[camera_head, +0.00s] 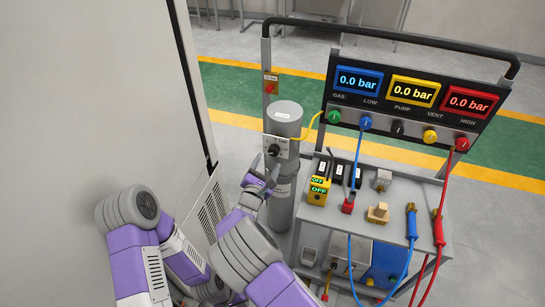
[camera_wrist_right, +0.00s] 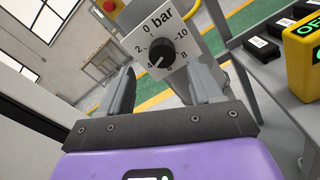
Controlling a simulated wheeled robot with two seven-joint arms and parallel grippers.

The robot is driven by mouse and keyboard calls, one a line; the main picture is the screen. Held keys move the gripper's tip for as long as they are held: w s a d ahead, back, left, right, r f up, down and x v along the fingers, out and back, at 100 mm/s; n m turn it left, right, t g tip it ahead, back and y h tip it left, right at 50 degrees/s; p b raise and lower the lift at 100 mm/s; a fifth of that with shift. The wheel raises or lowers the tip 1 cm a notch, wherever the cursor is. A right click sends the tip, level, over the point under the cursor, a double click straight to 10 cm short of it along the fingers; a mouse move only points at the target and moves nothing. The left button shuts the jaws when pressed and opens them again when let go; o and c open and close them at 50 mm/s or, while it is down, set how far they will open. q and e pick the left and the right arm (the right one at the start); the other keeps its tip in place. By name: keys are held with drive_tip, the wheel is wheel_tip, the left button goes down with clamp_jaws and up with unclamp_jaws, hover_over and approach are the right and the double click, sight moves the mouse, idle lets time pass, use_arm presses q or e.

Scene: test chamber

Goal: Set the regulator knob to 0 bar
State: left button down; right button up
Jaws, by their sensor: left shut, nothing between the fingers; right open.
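The regulator knob (camera_head: 273,150) is black and sits on a white dial plate on the grey cylinder (camera_head: 283,203). In the right wrist view the knob (camera_wrist_right: 162,52) is centred on the dial, marked 0 to 10 bar. Its white line points down-left, near the 4. My right gripper (camera_head: 266,167) is open just in front of the knob. In the wrist view its two fingers (camera_wrist_right: 161,76) stand either side below the knob, with nothing between them. I cannot tell whether a tip touches the plate. My left gripper is not visible.
A panel (camera_head: 402,109) with blue, yellow and red displays reads 0.0 bar on each. A grey cart (camera_head: 391,197) carries a yellow device (camera_head: 318,190) and coloured hoses. A tall pale cabinet wall (camera_head: 95,90) stands close on the left.

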sight(273, 153)
drive_tip(key=b+x, duration=0.1)
drive_tip(key=x, duration=0.5)
drive_tip(key=shift+c, duration=0.4)
drive_tip(key=shift+f, duration=0.1)
drive_tip(key=c, duration=1)
